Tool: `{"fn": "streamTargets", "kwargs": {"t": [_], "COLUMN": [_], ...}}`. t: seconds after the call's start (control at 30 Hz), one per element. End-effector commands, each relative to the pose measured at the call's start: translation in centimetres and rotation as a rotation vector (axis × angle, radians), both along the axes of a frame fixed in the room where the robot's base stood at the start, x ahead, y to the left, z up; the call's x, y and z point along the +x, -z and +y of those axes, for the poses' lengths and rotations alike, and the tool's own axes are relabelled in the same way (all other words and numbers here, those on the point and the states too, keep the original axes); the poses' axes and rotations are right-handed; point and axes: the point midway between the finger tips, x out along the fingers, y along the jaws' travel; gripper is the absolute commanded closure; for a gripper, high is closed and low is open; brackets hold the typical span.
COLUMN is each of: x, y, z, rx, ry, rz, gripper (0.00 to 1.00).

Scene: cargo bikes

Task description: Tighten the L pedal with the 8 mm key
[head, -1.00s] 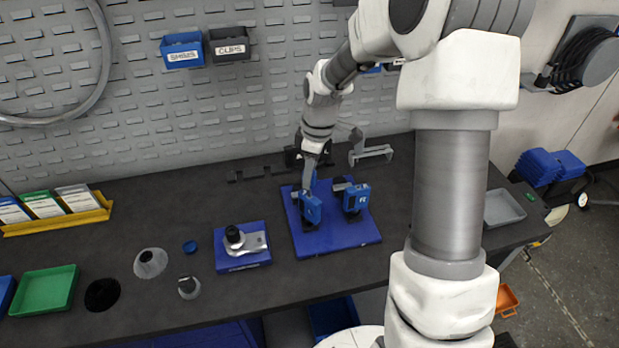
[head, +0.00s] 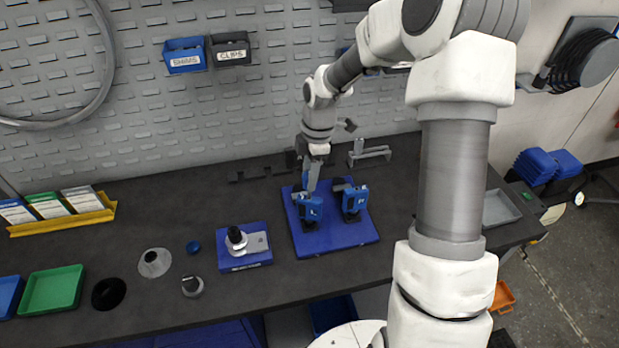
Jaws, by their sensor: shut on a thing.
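The L pedal (head: 311,208) is a blue block with a white L, standing on a blue board (head: 345,235) on the dark bench. The R pedal (head: 354,201) stands to its right on the same board. My gripper (head: 311,178) points down just above and behind the L pedal, shut on a slim grey thing, which I take to be the 8 mm key (head: 309,187). The key's lower end is hidden behind the L pedal, so I cannot tell whether it sits in the bolt.
A blue block with a grey and black tool (head: 238,238) stands left of the board. A grey bracket (head: 370,152) and a dark rack lie behind. Several small round parts and a green tray (head: 52,290) are at left. The bench front is clear.

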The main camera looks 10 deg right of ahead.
Motion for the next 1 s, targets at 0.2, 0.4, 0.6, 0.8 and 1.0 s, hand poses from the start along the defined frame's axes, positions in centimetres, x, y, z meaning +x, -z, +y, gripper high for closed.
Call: {"fn": "streamTargets", "kwargs": {"t": [0.2,0.4,0.6,0.8,1.0], "x": [-0.18,-0.24,-0.23,-0.24,-0.24], "y": [0.27,0.03,0.31,0.32,-0.29], "z": [-0.01,-0.06,-0.04,-0.06,-0.06], "rx": [0.001,0.002,0.001,0.0,0.0], "ry": [-0.001,-0.129,-0.291,-0.287,-0.285], "rz": [0.006,0.009,0.007,0.007,0.008], "gripper": [1.0,1.0,1.0,1.0,1.0]}}
